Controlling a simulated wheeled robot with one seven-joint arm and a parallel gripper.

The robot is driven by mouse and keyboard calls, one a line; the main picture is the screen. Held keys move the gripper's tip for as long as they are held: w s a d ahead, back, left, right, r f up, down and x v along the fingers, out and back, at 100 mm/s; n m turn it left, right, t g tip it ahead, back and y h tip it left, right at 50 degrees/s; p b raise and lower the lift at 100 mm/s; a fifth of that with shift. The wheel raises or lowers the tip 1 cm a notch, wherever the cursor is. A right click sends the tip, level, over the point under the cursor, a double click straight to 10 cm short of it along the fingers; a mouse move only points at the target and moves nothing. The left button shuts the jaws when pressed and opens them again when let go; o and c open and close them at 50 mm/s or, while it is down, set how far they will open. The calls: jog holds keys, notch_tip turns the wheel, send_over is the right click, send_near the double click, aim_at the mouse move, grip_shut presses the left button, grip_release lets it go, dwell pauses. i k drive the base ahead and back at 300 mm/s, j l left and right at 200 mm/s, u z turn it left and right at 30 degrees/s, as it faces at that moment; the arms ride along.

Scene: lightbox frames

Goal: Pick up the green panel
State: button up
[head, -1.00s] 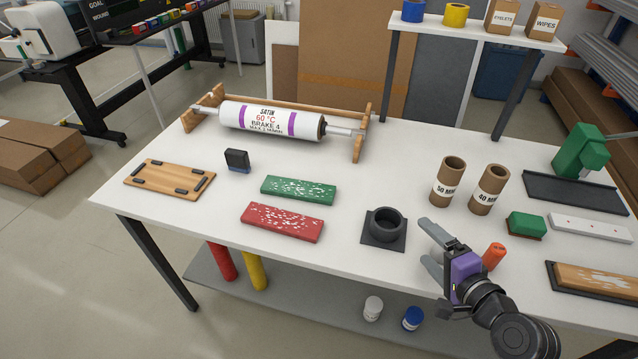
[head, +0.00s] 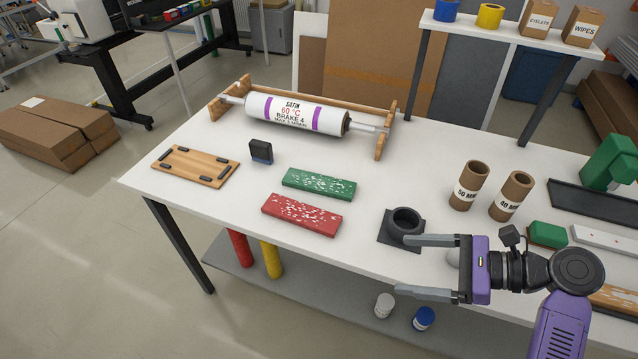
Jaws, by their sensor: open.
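The green panel (head: 319,184) is a flat green board with white speckles, lying on the white table near its middle. A red speckled panel (head: 301,214) lies just in front of it, close but apart. My gripper (head: 403,267) is open and empty, its two grey fingers pointing left. It is near the table's front edge, to the right of and nearer than both panels. Its upper finger overlaps the front of the black ring holder (head: 404,222) in the picture; I cannot tell whether they touch.
A wooden board with dark strips (head: 195,166) and a dark block (head: 261,151) lie left of the panels. A white roller on a wooden stand (head: 297,114) is behind. Two cardboard tubes (head: 467,186) stand at right.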

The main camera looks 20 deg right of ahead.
aim_at(328, 185)
jog(key=i+l, duration=0.1)
jog(key=i, duration=0.9)
